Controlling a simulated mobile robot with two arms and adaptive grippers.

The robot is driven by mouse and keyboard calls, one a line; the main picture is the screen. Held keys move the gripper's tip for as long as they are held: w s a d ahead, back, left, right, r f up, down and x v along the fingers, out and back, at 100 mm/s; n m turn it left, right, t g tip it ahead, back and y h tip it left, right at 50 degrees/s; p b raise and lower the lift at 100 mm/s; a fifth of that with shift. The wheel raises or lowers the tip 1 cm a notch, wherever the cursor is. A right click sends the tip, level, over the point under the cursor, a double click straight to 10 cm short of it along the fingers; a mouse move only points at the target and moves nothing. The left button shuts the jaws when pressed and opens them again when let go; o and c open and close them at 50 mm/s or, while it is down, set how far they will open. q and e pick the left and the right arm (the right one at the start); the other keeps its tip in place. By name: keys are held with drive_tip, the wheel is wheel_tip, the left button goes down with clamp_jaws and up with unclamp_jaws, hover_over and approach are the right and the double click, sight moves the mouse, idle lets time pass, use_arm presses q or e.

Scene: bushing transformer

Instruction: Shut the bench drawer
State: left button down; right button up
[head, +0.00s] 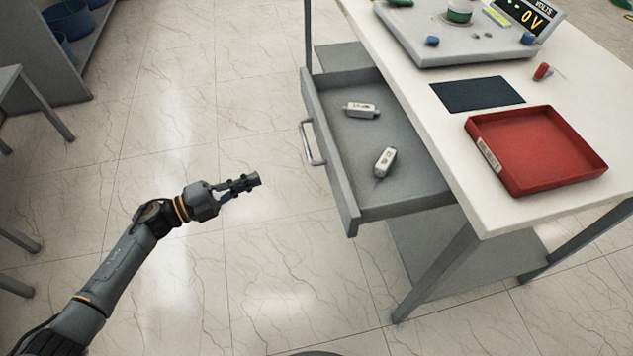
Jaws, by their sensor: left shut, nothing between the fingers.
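The grey bench drawer (329,144) is pulled out from the left side of the white-topped bench (455,180). Its front panel faces left and carries a metal bar handle (311,143). My left gripper (253,180) is shut and empty. It appears left of the drawer front, below the handle in the picture, with a gap between them. My right gripper is not in view.
On the bench top are a red tray (545,152), a dark mat (477,94) and a grey test unit with a volts display (527,15). A small red piece (542,71) lies nearby. Shelving (60,60) stands at the upper left. The tiled floor between is clear.

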use_arm(q)
wheel_tip(320, 180, up, 2)
drive_tip(key=s+d+r+m+g+h, duration=0.1)
drive_tip(key=s+d+m+g, duration=0.15)
drive_tip(key=m+g, duration=0.2)
drive_tip(key=p, duration=0.2)
approach(330, 171)
drive_tip(key=shift+m+t, duration=0.25)
drive_tip(key=x, duration=0.6)
drive_tip(key=shift+d, duration=0.2)
drive_tip(key=shift+d+f, duration=0.1)
drive_tip(key=shift+d, duration=0.2)
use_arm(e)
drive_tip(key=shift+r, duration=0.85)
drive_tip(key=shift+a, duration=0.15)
